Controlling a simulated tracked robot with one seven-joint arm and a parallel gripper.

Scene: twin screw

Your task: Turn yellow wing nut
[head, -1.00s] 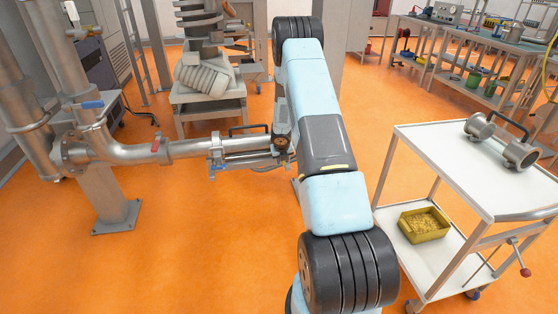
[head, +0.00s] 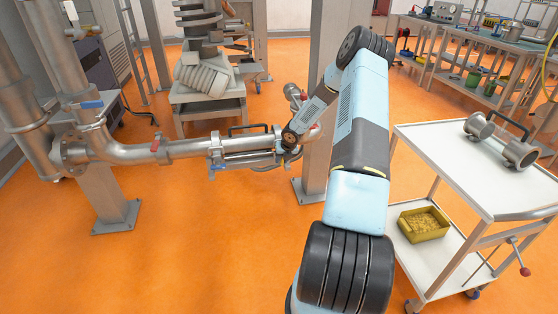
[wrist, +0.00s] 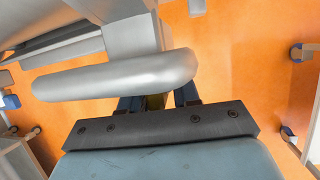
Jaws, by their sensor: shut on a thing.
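The yellow wing nut (wrist: 155,102) shows only as a small dull-yellow patch between my fingers in the wrist view. The rest of it is hidden by a silver pipe part and my gripper's dark plate. My gripper (wrist: 157,97) is shut on it, with one dark blue finger on each side. In the head view, my wrist end is at the right end of the silver pipe section (head: 240,146) with a black handle. My arm hides the fingers and the nut there.
A rounded silver pipe part (wrist: 115,76) lies just beyond my fingers. A grey post (head: 318,150) stands beside my wrist. A white cart (head: 455,170) stands at right with a pipe piece (head: 503,142) on top and a yellow bin (head: 425,223) below. Orange floor is clear at front left.

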